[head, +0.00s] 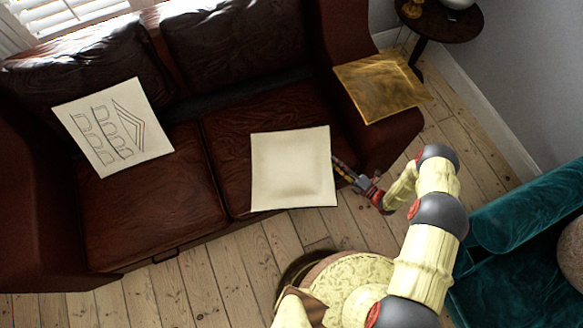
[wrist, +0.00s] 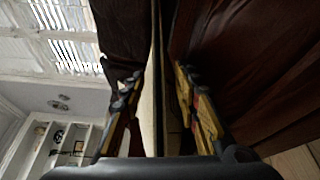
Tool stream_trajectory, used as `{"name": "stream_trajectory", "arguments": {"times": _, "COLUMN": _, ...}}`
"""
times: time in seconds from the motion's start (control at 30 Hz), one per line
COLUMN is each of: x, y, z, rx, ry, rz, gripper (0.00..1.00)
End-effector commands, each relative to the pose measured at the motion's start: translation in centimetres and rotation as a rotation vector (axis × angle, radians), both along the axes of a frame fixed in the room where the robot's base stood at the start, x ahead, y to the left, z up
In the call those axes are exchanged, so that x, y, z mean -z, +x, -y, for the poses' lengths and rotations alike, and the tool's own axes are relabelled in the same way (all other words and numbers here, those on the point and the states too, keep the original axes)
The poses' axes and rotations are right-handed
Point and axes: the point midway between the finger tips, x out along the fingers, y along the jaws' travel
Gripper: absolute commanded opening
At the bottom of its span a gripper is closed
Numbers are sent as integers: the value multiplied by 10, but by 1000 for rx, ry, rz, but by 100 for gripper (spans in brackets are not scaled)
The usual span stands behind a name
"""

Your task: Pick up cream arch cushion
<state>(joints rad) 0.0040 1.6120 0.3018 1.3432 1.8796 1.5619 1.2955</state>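A cream cushion with dark line-drawn arches (head: 113,128) lies on the left seat of the brown leather sofa, leaning toward the backrest. A plain cream square cushion (head: 292,168) is over the front of the right seat; its visible face shows no arches. My gripper (head: 343,171) is at the right edge of this plain cushion, far from the arch-patterned one. In the wrist view, my gripper (wrist: 158,85) is open, its fingers on either side of a thin edge-on panel (wrist: 158,45), apparently the plain cushion. Gaps show between fingers and panel.
The brown sofa (head: 165,215) fills the upper left. A golden cushion (head: 380,86) lies on its right arm. A dark round side table (head: 440,22) stands at top right, a teal seat (head: 525,220) at right. Bare floorboards (head: 215,275) lie in front of the sofa.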

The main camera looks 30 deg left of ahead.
Motion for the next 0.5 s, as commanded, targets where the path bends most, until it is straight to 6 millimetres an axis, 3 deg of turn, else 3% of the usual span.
{"name": "stream_trajectory", "arguments": {"times": 0.3, "x": 1, "y": 12, "z": -40, "rx": -3, "ry": 0, "rz": 2, "gripper": 32}}
{"name": "stream_trajectory", "arguments": {"times": 0.5, "x": 0, "y": 17, "z": -51, "rx": -1, "ry": 0, "rz": 1, "gripper": 32}}
